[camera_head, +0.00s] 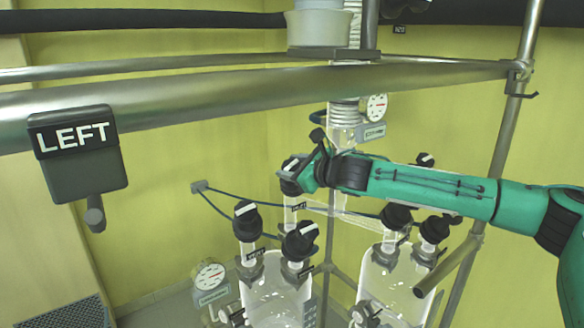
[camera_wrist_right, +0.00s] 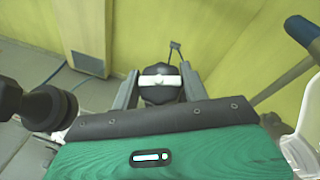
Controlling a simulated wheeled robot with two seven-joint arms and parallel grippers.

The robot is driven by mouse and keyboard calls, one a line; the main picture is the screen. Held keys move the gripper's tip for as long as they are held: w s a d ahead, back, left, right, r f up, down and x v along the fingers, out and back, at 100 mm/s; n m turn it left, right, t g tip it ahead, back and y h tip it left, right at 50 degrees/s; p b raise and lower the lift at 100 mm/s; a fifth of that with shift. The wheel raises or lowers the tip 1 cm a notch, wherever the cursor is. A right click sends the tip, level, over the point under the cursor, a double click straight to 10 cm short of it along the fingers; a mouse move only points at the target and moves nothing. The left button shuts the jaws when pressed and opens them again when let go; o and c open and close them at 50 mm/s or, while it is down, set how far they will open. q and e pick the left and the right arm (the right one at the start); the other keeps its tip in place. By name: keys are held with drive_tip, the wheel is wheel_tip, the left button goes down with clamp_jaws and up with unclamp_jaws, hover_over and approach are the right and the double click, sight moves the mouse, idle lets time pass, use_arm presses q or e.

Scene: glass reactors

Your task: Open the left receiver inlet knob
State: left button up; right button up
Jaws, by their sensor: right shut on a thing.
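The left glass receiver (camera_head: 272,297) stands low in the middle of the head view. Two black knobs with white bars, a left one (camera_head: 246,221) and a right one (camera_head: 299,242), sit above it. A higher black knob (camera_head: 289,163) with a white bar stands behind them. My right gripper (camera_head: 303,178) reaches in from the right and is shut on this higher knob. In the right wrist view the knob (camera_wrist_right: 160,71) sits between the two fingers of the gripper (camera_wrist_right: 159,90), its white bar running across. My left gripper is not in view.
The right glass receiver (camera_head: 394,283) with several black knobs stands below my right arm. A metal rail (camera_head: 240,90) crosses above, carrying the LEFT sign (camera_head: 77,140). A gauge (camera_head: 209,275) is at lower left. Another black knob (camera_wrist_right: 48,105) is beside the gripper.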

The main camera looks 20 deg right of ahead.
drive_tip(key=shift+n+g+y, duration=0.5)
drive_tip(key=shift+n+g, duration=0.1)
drive_tip(key=shift+n, duration=0.2)
drive_tip(key=o, duration=1)
drive_tip(key=v, duration=1.4)
